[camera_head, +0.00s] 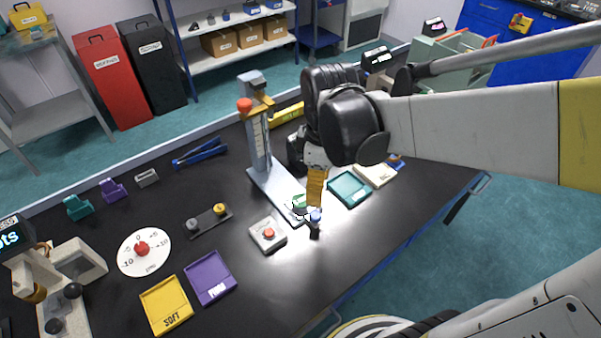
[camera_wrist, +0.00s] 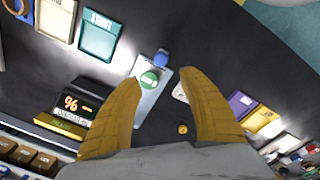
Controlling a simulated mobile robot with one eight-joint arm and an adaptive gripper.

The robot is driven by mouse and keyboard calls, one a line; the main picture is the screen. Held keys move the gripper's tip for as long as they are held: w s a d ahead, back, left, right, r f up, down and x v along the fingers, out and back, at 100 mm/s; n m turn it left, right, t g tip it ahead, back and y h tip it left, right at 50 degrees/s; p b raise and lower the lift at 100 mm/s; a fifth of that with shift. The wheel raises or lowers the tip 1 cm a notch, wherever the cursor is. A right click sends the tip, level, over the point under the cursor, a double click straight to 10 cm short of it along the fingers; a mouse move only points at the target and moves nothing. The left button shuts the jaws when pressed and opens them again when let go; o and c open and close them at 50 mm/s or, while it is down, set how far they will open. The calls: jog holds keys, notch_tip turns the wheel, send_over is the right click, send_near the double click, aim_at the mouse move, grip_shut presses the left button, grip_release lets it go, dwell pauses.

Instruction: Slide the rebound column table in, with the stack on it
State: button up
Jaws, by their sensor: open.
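The rebound column (camera_head: 258,145) stands upright on a long pale base plate (camera_head: 268,186) near the middle of the bench. A small stack (camera_head: 299,204) with a green top is at the plate's front end. A blue knob (camera_head: 316,214) shows just beside it. In the wrist view the green-topped stack (camera_wrist: 149,80) and blue knob (camera_wrist: 161,58) appear between and beyond the finger tips. My gripper (camera_head: 314,200) has yellow fingers, open and empty, above the front end; they also show in the wrist view (camera_wrist: 160,79). I cannot tell whether they touch anything. The fingers partly hide the area behind.
A grey box with a red button (camera_head: 267,235) sits left of the plate's front end. A teal tray (camera_head: 349,189) lies to the right. Purple (camera_head: 210,279) and yellow (camera_head: 166,306) trays lie at front left. The bench's front edge is close by.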

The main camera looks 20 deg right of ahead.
aim_at(316, 214)
jog(key=shift+n+g, duration=0.3)
jog(key=shift+n, duration=0.3)
jog(key=f+b, duration=0.1)
jog(key=f, duration=0.3)
jog(key=f+b, duration=0.2)
jog(key=f, duration=0.2)
jog(key=f+b, duration=0.2)
jog(key=f, duration=0.2)
jog(key=shift+w, duration=0.25)
